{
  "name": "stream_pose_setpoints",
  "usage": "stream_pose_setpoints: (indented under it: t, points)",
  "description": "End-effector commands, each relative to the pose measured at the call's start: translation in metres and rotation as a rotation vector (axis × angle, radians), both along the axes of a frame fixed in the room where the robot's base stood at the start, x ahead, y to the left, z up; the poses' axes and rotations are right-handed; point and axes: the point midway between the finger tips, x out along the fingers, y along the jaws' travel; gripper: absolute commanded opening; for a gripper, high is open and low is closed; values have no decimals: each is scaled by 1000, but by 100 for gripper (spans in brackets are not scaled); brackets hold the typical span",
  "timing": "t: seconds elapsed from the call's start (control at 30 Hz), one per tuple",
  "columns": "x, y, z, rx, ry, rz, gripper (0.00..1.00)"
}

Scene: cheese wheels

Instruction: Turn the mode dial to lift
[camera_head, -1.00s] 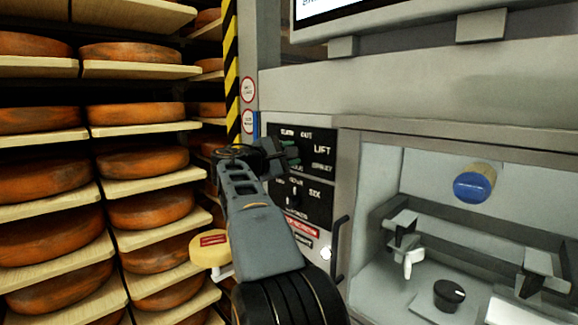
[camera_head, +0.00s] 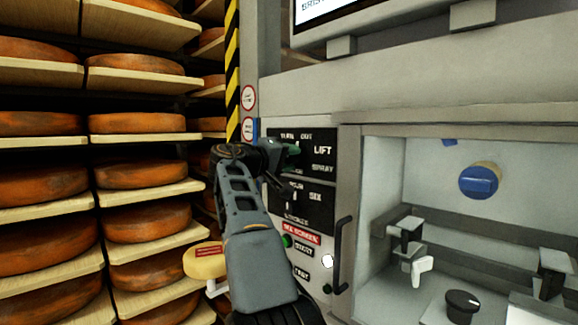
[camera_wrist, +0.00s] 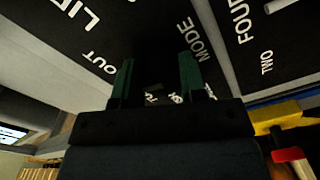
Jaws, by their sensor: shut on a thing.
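The mode panel (camera_head: 328,137) is a black plate on the grey machine, with the labels TURN, OUT, LIFT and SPRAY. The LIFT label (camera_head: 322,150) is at its right side and also shows at the upper left of the wrist view (camera_wrist: 82,10). My gripper (camera_head: 292,152) is at the panel's left part. In the wrist view its two green fingers (camera_wrist: 157,78) point at the panel beside the word MODE. They are shut on the mode dial, which is dark and mostly hidden between them. I cannot tell where its pointer stands.
A second black panel (camera_head: 318,197) with the label SIX sits just below. A dark door handle (camera_head: 340,252) and an open bay with a blue knob (camera_head: 478,181) are to the right.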

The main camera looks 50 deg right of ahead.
Motion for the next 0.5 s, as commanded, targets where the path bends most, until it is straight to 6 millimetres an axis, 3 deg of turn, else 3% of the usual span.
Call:
stream_pose_setpoints:
  t: [0.5]
  points:
    - [1,0,-4,-33,-485,-1,15]
